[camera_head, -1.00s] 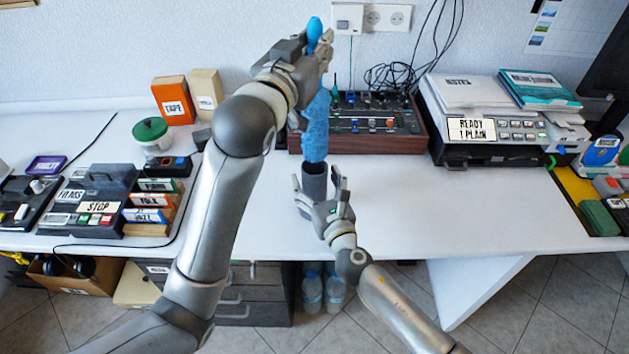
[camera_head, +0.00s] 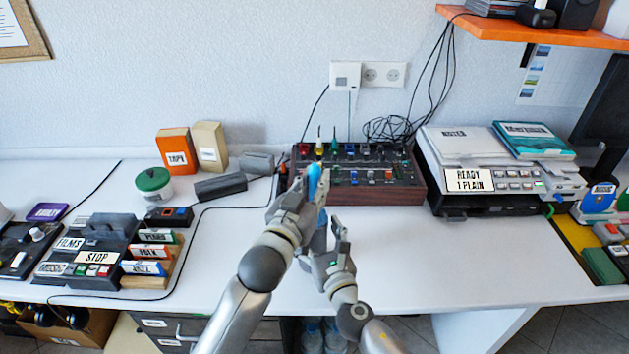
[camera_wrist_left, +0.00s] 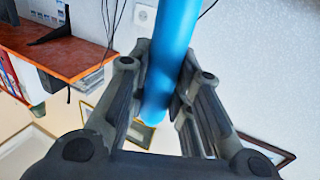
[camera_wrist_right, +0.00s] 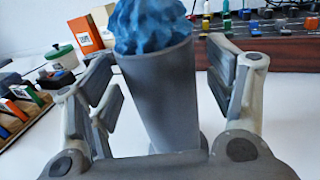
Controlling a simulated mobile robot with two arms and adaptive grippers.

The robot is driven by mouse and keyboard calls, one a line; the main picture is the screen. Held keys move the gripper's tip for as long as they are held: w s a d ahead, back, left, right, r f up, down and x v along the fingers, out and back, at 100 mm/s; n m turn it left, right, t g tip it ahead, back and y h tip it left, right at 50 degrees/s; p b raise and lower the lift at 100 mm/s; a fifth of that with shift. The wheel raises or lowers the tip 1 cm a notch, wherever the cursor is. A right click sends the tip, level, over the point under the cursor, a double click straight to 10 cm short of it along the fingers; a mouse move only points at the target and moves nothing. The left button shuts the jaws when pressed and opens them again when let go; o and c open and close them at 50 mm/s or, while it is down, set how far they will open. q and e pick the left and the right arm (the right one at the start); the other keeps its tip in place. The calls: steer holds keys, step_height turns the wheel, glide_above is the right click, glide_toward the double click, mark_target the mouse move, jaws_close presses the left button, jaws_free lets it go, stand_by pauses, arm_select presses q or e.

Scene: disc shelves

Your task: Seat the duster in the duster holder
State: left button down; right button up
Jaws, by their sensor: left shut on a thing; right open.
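The duster has a smooth blue handle, whose top shows in the head view (camera_head: 315,178) and between the fingers in the left wrist view (camera_wrist_left: 172,55). My left gripper (camera_head: 300,192) is shut on this handle, above the holder. The duster's fluffy blue head (camera_wrist_right: 150,27) sits in the mouth of the holder, its lower part hidden inside. The duster holder (camera_wrist_right: 160,100) is a grey upright cup, slightly tilted in the right wrist view and mostly hidden in the head view. My right gripper (camera_wrist_right: 163,88) is open, its fingers on either side of the cup.
A mixer panel (camera_head: 355,190) stands just behind the grippers. A printer (camera_head: 500,180) is at the right, a rack of labelled cases (camera_head: 155,255) at the left. An orange shelf (camera_head: 560,32) hangs at upper right. The white desk (camera_head: 430,260) is clear right of the grippers.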

arm_select(q)
steer(key=c, duration=1.3)
jaws_free()
steer(key=shift+f+b, duration=0.3)
steer(key=shift+b, duration=0.3)
steer(key=v, duration=1.2)
steer(key=shift+s+d, duration=0.1)
